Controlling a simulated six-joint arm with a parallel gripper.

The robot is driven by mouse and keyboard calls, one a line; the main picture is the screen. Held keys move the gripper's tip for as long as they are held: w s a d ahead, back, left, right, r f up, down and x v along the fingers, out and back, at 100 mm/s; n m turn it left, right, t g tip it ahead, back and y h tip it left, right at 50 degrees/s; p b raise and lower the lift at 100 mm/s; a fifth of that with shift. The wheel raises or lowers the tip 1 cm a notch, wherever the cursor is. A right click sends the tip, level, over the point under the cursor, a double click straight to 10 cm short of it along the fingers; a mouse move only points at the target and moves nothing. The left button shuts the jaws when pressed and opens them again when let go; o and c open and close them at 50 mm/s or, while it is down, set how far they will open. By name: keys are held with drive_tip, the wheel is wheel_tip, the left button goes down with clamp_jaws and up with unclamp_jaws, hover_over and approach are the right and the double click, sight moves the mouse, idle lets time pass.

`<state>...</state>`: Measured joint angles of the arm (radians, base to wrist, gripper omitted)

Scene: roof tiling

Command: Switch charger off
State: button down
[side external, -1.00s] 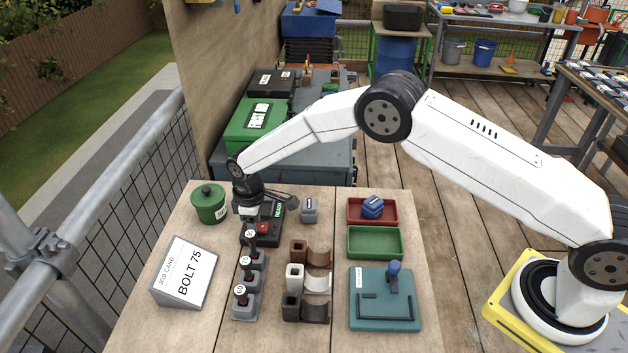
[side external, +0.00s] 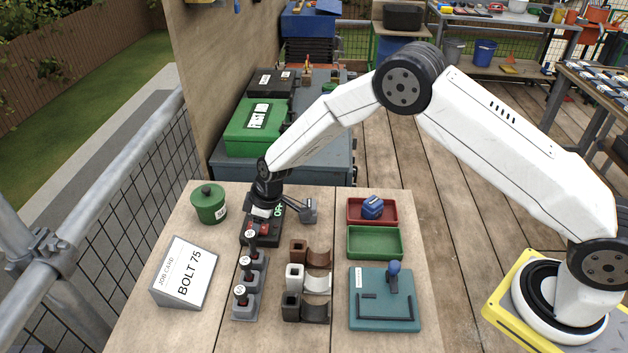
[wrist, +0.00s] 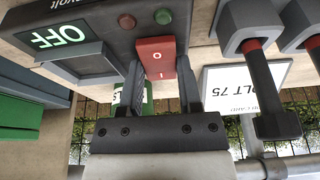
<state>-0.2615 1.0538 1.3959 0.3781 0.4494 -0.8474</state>
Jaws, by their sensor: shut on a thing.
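The charger is a dark box (side external: 258,238) at the back of the bench. In the wrist view its screen (wrist: 58,36) reads OFF in green letters. A red rocker switch (wrist: 156,57) marked O and I stands on its front. My gripper (wrist: 160,80) has one finger on each side of the switch and is shut on it. In the side view my gripper (side external: 263,212) is over the charger and hides part of it. A red lamp (wrist: 126,20) and a brighter green lamp (wrist: 163,17) sit above the switch.
A green lidded pot (side external: 208,206) stands left of the charger. A job card reading BOLT 75 (side external: 184,275) is at the front left. Red (side external: 357,218) and green trays (side external: 374,242) lie to the right.

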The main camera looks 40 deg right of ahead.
drive_tip(key=shift+a, duration=0.1)
idle(0.4)
drive_tip(key=shift+c, duration=1.4)
unclamp_jaws()
drive_tip(key=shift+r, duration=0.1)
drive_tip(key=shift+v, duration=3.75)
drive_tip(key=shift+s+d, duration=0.15)
drive_tip(key=shift+d, duration=0.05)
drive_tip(key=shift+r, duration=0.1)
drive_tip(key=s+d+r+m+h, duration=0.1)
drive_tip(key=s+d+r+m, duration=0.1)
drive_tip(key=s+d, duration=0.3)
drive_tip(key=s+d+r+m, duration=0.3)
drive_tip(key=s+d+m, duration=0.1)
drive_tip(key=s, duration=0.7)
drive_tip(key=s+d+r+m+h, duration=0.1)
drive_tip(key=s+d+r+m, duration=0.2)
drive_tip(key=s+d, duration=0.3)
drive_tip(key=s, duration=0.3)
drive_tip(key=shift+d+h, duration=0.3)
drive_tip(key=shift+d, duration=0.05)
